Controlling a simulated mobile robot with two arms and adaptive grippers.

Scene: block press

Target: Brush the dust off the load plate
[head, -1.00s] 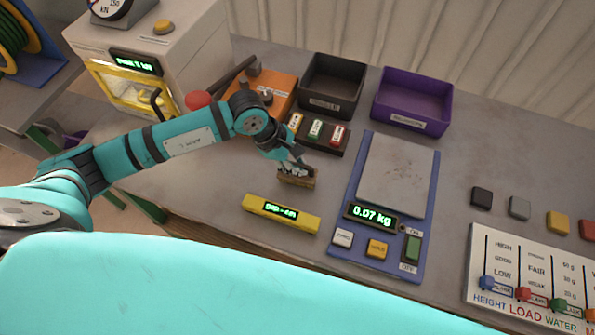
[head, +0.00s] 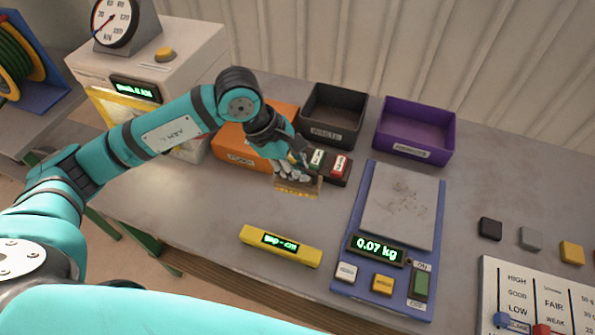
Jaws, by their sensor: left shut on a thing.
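The load plate (head: 390,190) is a light grey square on top of a blue scale (head: 352,268). Dark specks of dust (head: 406,200) lie on its middle. My left gripper (head: 293,173) is shut on a small brush (head: 299,189) with a brown wooden edge. It holds the brush left of the scale, apart from the plate, near the front of a dark button block. The fingers partly hide the brush. The scale's display (head: 376,249) reads 0.07 kg. My right gripper is not in view.
A yellow gauge bar (head: 281,246) lies in front. A press (head: 180,60) stands at the left, slider board (head: 540,290) at right. Bare table surrounds the gauge bar.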

